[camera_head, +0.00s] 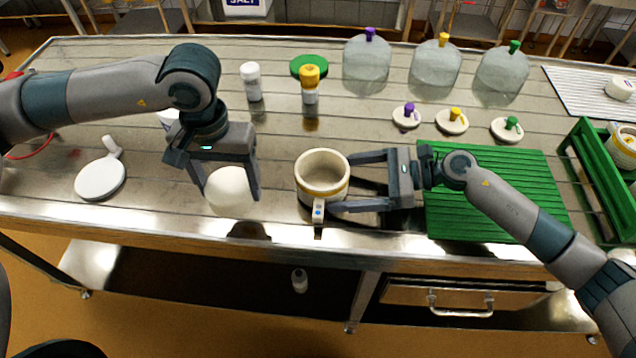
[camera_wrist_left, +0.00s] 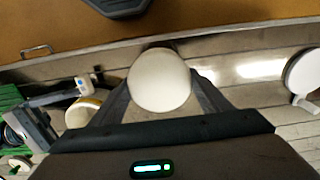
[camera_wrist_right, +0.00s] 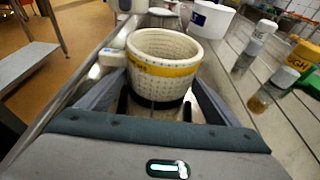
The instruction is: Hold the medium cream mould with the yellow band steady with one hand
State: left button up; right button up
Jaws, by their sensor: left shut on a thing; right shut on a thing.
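The medium cream mould with the yellow band (camera_head: 311,187) stands upright near the table's front edge, its open top facing up and its inside looking empty. My right gripper (camera_head: 341,183) is shut on it, one finger on each side. In the right wrist view the mould (camera_wrist_right: 160,52) sits between the fingers, and its small white tab with a blue mark sticks out to the left. My left gripper (camera_head: 228,183) is shut on a smooth white ball (camera_head: 229,192), left of the mould and apparently above the table. The left wrist view shows the ball (camera_wrist_left: 160,78) between the fingers.
A green ribbed mat (camera_head: 500,180) lies right of the mould, with a green crate (camera_head: 590,190) beyond. Small lids with coloured knobs (camera_head: 452,121), clear domes (camera_head: 436,64) and shakers (camera_head: 310,90) stand behind. A white round paddle (camera_head: 100,178) lies at the left.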

pick_arm(q)
jog(key=shift+w+d, duration=0.1)
jog(key=w+d+r, duration=0.2)
jog(key=w+d, duration=0.2)
jog(key=d, duration=0.4)
jog(key=w+d+r, duration=0.2)
jog(key=w+d, duration=0.3)
jog(key=d, duration=0.3)
jog(key=shift+d+r, duration=0.15)
jog(key=shift+d, duration=0.1)
jog(key=shift+f, duration=0.25)
